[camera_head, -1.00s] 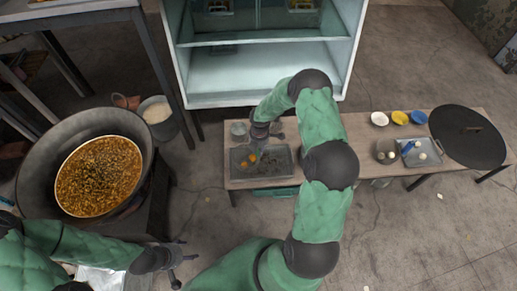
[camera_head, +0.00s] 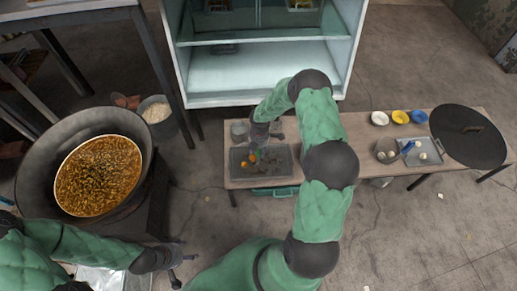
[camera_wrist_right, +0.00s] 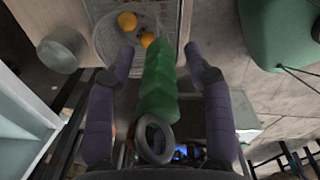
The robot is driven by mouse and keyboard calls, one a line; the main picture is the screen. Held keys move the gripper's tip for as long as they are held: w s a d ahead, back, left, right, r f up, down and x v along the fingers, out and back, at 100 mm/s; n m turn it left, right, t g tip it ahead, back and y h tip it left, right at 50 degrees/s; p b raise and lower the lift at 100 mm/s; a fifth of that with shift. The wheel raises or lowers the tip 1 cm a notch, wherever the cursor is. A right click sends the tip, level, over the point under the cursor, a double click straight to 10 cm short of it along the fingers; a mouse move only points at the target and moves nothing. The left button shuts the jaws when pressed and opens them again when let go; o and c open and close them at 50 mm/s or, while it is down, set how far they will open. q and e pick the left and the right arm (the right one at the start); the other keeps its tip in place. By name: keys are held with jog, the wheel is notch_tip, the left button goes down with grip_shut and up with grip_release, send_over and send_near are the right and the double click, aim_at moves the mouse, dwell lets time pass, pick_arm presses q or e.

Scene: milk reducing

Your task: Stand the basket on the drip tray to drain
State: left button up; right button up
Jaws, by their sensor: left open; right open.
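The wire mesh basket (camera_wrist_right: 106,42) shows at the top of the right wrist view, with two orange round pieces at it. Its green handle (camera_wrist_right: 159,85) ends in a dark ring and points toward the camera. My right gripper (camera_wrist_right: 160,52) is open, with one finger on each side of the handle and visible gaps. In the head view my right gripper (camera_head: 267,138) is over the grey tray (camera_head: 286,168) on the low bench, where the basket appears to rest; its exact seating is unclear. My left gripper (camera_head: 178,266) is open and empty, low near the wok.
A large wok (camera_head: 98,175) of brown food stands at the left. A metal cup (camera_head: 239,131) is beside the tray. Small bowls (camera_head: 400,117), a second tray (camera_head: 424,157) and a black round lid (camera_head: 470,137) are farther right. An open cabinet (camera_head: 264,75) stands behind the bench.

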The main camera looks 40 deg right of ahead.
notch_tip(320, 180, up, 12)
jog(key=shift+s, duration=0.15)
dwell(0.4)
jog(key=shift+d, duration=0.1)
dwell(0.3)
